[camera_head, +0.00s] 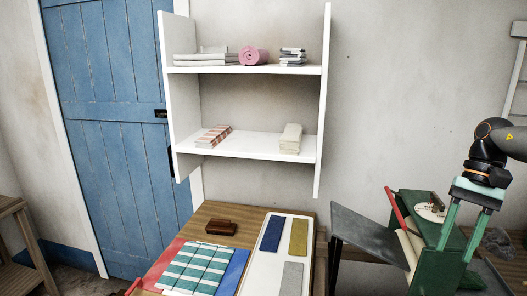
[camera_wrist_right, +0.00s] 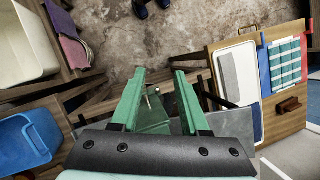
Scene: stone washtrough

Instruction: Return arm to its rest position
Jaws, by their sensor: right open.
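My right gripper (camera_head: 453,254) is at the right side of the head view, hanging from my dark arm that comes in from the right edge. Its two pale green fingers point downward and are apart. In the wrist view the fingers of this gripper (camera_wrist_right: 160,72) are spread with no object held between them. In the head view it hangs in front of or over a dark green piece of equipment (camera_head: 425,222); I cannot tell whether they touch. My left gripper is in neither view.
A wooden table (camera_head: 213,210) holds a striped cloth (camera_head: 200,268), a brown block (camera_head: 221,227) and a white tray (camera_head: 268,268) with coloured pieces. A white shelf (camera_head: 245,146) hangs behind. The wrist view shows a blue bin (camera_wrist_right: 30,138) and a cream bin (camera_wrist_right: 22,45).

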